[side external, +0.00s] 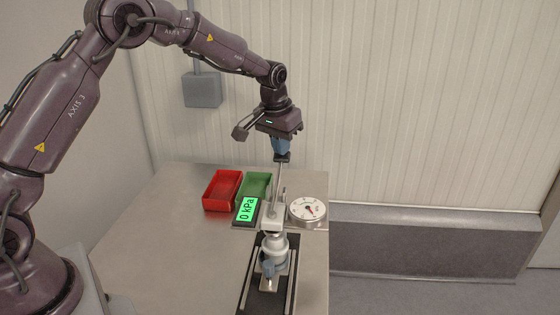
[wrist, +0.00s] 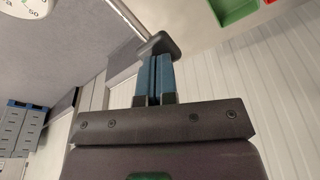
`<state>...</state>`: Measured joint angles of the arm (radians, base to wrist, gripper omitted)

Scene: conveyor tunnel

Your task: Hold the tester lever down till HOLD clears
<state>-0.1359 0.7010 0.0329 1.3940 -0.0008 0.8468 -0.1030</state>
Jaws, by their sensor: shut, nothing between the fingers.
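The tester (side external: 273,218) stands on the steel table, a pale metal body with a thin lever (side external: 279,178) rising nearly upright from it. The lever has a dark end piece (side external: 283,157), which also shows in the wrist view (wrist: 158,45). My gripper (side external: 281,152) is shut, its blue fingers (wrist: 155,62) pointing down at this end piece. The fingertips are at or touching it; exact contact is hard to tell. A green display (side external: 247,210) reads "0 kPa". A round gauge (side external: 307,211) with a red needle stands to the right. No HOLD text is readable.
A red bin (side external: 209,203) and a green bin (side external: 257,176) stand behind the display. The left of the table (side external: 160,240) is clear.

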